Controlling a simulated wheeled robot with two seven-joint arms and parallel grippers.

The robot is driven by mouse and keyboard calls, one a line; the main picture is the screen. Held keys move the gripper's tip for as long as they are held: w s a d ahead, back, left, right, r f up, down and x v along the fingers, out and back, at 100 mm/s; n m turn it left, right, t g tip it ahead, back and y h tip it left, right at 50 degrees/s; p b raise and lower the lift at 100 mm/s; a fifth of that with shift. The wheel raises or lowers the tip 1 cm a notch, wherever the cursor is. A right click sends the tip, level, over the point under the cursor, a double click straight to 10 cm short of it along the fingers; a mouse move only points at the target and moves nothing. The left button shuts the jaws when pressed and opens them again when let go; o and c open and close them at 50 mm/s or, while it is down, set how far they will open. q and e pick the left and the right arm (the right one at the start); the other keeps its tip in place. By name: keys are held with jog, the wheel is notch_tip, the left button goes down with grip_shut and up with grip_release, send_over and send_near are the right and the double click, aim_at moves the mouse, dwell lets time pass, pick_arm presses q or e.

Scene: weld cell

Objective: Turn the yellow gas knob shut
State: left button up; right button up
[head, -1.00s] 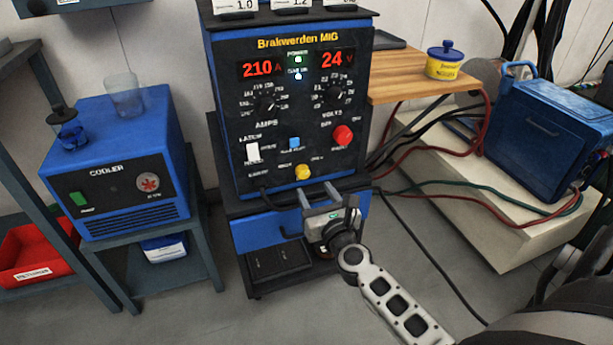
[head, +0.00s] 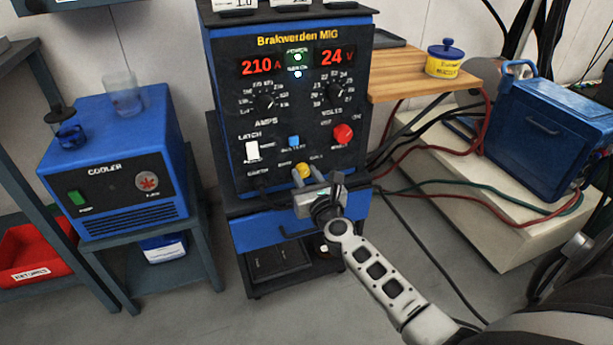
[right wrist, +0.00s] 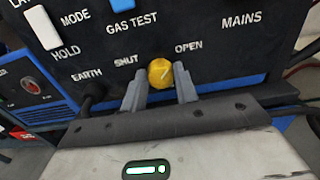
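The yellow gas knob (head: 302,170) sits low on the black front panel of the welder (head: 215,120). In the right wrist view the knob (right wrist: 160,73) lies between the labels SHUT on its left and OPEN on its right. A pale pointer line on it slants toward the upper right, to the OPEN side. My right gripper (head: 304,178) is open at the knob. In the right wrist view its two fingers (right wrist: 159,90) stand on either side of the knob, with small gaps showing. My left gripper is in neither view.
A red knob (head: 343,134) and a blue gas test button (head: 294,141) are above the yellow knob. A white latch switch (head: 252,151) is to the left. A blue drawer (head: 255,233) lies below. The cooler (head: 115,165) stands left; a wooden shelf (head: 415,75) is at right.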

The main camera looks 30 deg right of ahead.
jog(key=shift+n, duration=1.4)
jog(key=n+p, duration=0.1)
jog(key=n, duration=0.1)
jog(key=shift+a+n, duration=0.1)
jog(key=shift+n, duration=0.3)
jog(key=n, duration=0.2)
jog(key=shift+n, duration=0.4)
jog(key=n+p, duration=0.1)
jog(key=n, duration=0.1)
jog(key=shift+n, duration=0.3)
jog(key=n, duration=0.2)
jog(key=shift+f+n+p, duration=0.1)
jog(key=shift+n+p, duration=0.3)
jog(key=n+p, duration=0.1)
jog(key=n, duration=0.2)
jog(key=shift+a+n, duration=0.1)
jog(key=shift+n, duration=0.3)
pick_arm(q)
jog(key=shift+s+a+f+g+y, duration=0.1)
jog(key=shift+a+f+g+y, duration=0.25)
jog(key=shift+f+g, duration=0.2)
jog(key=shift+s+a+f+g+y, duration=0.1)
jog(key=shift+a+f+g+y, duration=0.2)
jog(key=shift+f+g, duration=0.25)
pick_arm(e)
jog(key=shift+f, duration=0.1)
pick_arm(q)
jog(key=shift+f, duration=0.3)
pick_arm(e)
jog(key=shift+n, duration=0.4)
